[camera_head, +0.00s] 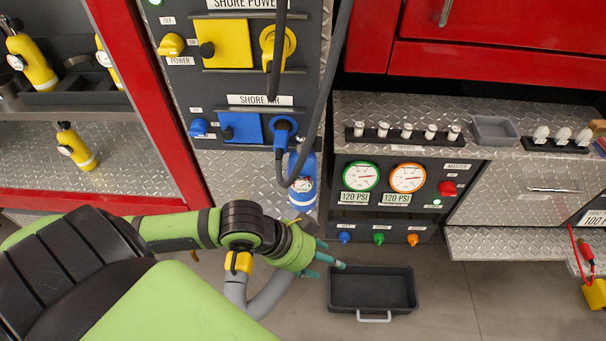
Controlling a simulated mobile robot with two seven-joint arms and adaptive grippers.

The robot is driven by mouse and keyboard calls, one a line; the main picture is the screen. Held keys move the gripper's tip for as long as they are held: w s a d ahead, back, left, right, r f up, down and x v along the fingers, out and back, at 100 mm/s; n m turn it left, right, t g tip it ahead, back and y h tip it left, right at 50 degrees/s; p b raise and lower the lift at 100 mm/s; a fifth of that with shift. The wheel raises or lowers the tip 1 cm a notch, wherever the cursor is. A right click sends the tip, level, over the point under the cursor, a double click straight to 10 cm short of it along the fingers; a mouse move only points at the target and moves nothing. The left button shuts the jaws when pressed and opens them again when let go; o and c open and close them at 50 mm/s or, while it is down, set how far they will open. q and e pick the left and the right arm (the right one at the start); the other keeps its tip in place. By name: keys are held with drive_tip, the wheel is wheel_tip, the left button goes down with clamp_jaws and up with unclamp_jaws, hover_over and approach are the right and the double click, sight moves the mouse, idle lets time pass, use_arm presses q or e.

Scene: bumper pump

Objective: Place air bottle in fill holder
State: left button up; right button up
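Several yellow air bottles with dark valves are at the left. One air bottle (76,148) is alone on the lower diamond-plate shelf. Another (32,62) stands at a dark rack (75,98) on the upper level, and one more (107,62) is partly hidden by the red frame. A blue bottle-like part with a round gauge (303,187) is below the shore air panel. I cannot tell which part is the fill holder. My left gripper (333,256) has its teal fingers apart, with nothing between them, above the floor near a grey tray. My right gripper is out of view.
The dark grey tray (372,312) with a light handle lies on the floor. A gauge panel (385,202) with colored knobs stands behind it. A dark hose (334,75) hangs before the shore power panel.

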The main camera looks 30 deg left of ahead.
sight(299, 135)
use_arm(q)
drive_tip(key=w+a+r+n+t+y, duration=0.1)
drive_tip(key=w+a+r+n, duration=0.1)
drive_tip(key=a+r, duration=0.7)
drive_tip(key=w+a+r+n+t+y, duration=0.1)
drive_tip(key=w+a+r+n, duration=0.2)
drive_tip(key=a, duration=1)
drive_tip(key=shift+y, duration=0.3)
drive_tip(key=shift+w+d+r+b, duration=0.3)
drive_tip(key=shift+w+d, duration=0.3)
drive_tip(key=shift+w, duration=0.7)
drive_tip(key=shift+w+d+r+b, duration=0.25)
drive_tip(key=shift+w+d+b, duration=0.25)
drive_tip(key=shift+w, duration=0.75)
drive_tip(key=shift+w+d+r+b, duration=0.25)
drive_tip(key=shift+w+d, duration=0.45)
drive_tip(key=shift+w, duration=0.6)
drive_tip(key=w, duration=0.1)
drive_tip(key=w+d+p, duration=0.1)
drive_tip(key=shift+w+d+r+p, duration=0.1)
drive_tip(key=shift+w+p, duration=0.2)
drive_tip(key=shift+w+f+p, duration=0.2)
drive_tip(key=shift+f+p, duration=0.05)
drive_tip(key=shift+p, duration=0.05)
drive_tip(key=shift+w+d+f, duration=0.1)
drive_tip(key=shift+w+f, duration=0.05)
drive_tip(key=shift+f, duration=0.2)
clamp_jaws()
drive_tip(key=shift+w+r, duration=0.1)
drive_tip(key=shift+r, duration=0.15)
